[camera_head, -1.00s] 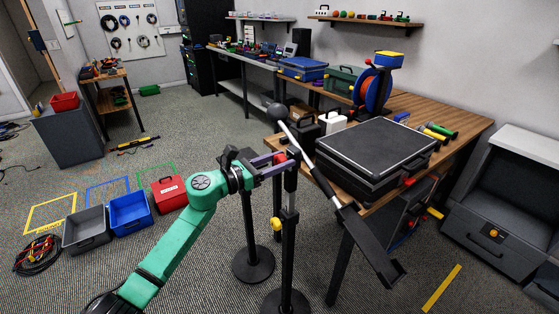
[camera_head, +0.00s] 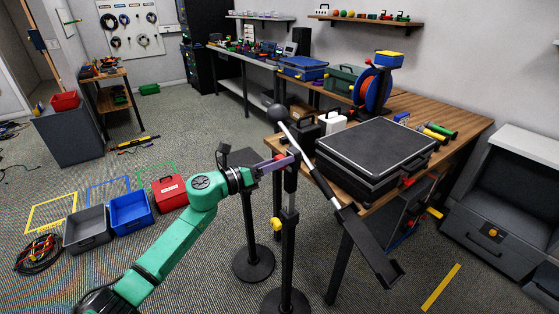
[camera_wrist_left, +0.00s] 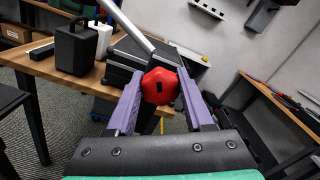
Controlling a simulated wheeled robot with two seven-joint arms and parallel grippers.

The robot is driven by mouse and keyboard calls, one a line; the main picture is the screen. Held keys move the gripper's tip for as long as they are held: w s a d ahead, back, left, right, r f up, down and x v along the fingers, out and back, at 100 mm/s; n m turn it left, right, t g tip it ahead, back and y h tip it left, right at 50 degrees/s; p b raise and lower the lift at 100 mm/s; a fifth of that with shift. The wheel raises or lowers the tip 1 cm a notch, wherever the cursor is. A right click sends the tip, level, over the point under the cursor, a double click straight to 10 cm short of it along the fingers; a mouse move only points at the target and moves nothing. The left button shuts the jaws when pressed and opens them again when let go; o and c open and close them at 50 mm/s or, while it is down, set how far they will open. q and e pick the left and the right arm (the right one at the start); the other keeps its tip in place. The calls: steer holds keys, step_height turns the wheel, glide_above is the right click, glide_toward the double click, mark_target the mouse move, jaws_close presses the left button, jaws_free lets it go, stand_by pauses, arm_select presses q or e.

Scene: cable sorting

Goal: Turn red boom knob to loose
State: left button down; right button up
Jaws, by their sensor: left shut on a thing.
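The red boom knob (camera_wrist_left: 160,86) shows in the left wrist view as a faceted red knob with a dark slot, between the two purple fingers of my left gripper (camera_wrist_left: 159,97). The fingers are shut on its sides. In the head view my left gripper (camera_head: 284,160) reaches the top of the dark stand (camera_head: 289,222), and its fingers hide most of the knob. The boom (camera_head: 320,182) runs slanted across the stand top, with a grey ball at its upper end and a dark block at its lower end. My right gripper is not in view.
A wooden table (camera_head: 467,110) with a black case (camera_head: 375,150) stands close to the right of the stand. A yellow knob (camera_head: 276,223) sits lower on the stand. A second dark stand (camera_head: 252,262) is just to the left. Bins and a red box (camera_head: 168,192) lie on the floor at left.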

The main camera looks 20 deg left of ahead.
arm_select(q)
steer(key=n+p, duration=0.1)
steer(key=n, duration=0.2)
steer(key=shift+a+r, duration=0.1)
steer(key=shift+r, duration=0.05)
steer(key=n+p, duration=0.1)
steer(key=n, duration=0.2)
steer(key=shift+n, duration=0.3)
steer(key=n+p, duration=0.2)
steer(key=n, duration=0.1)
steer(key=shift+w, duration=0.1)
steer(key=shift+a+n+p, duration=0.1)
steer(key=shift+n+p, duration=0.5)
steer(key=shift+n, duration=0.8)
steer(key=shift+c, duration=1.6)
jaws_free()
steer(key=shift+f, duration=0.25)
steer(key=shift+f, duration=0.25)
